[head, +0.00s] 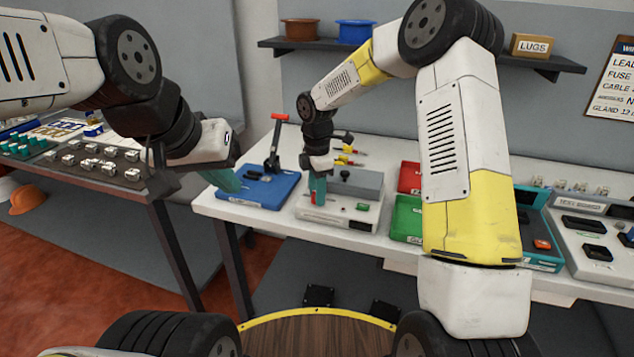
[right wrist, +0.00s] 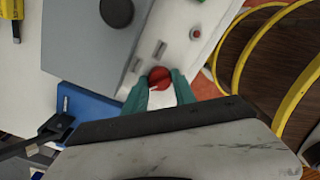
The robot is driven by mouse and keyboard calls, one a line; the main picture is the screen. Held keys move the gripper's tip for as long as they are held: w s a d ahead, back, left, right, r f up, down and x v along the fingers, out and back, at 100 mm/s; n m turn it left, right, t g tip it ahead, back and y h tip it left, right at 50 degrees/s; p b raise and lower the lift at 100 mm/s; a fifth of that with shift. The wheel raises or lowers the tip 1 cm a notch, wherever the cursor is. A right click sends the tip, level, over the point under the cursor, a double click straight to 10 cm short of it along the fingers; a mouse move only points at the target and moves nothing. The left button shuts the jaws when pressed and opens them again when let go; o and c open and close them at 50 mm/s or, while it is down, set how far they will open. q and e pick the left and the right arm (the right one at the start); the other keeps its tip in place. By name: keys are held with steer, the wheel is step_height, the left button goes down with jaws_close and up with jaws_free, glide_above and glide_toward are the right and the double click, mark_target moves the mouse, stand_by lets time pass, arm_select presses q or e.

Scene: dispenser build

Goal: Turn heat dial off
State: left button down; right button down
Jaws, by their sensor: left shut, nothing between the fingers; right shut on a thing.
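The heat dial is a red round knob (right wrist: 160,77) with a pale pointer mark, on the white face of a bench unit (head: 338,217). My right gripper (head: 318,189) points down at the left part of this unit. In the right wrist view its teal fingers (right wrist: 160,90) stand on either side of the red dial, shut on it. The dial is mostly hidden by the fingers in the head view. My left gripper (head: 226,181) is shut and empty, left of the unit, by the blue base of a lever tool (head: 262,190).
The unit carries a grey block (head: 362,183) with a black knob and a green button (head: 362,207). Red (head: 409,178) and green (head: 407,220) trays lie to its right, partly behind my right arm. A side table (head: 95,180) with small parts stands at left.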

steer(key=shift+n, duration=0.7)
steer(key=c, duration=1)
jaws_free()
steer(key=shift+c, duration=0.2)
steer(key=shift+r, duration=0.1)
step_height(320, 180, up, 8)
steer(key=shift+f, duration=0.2)
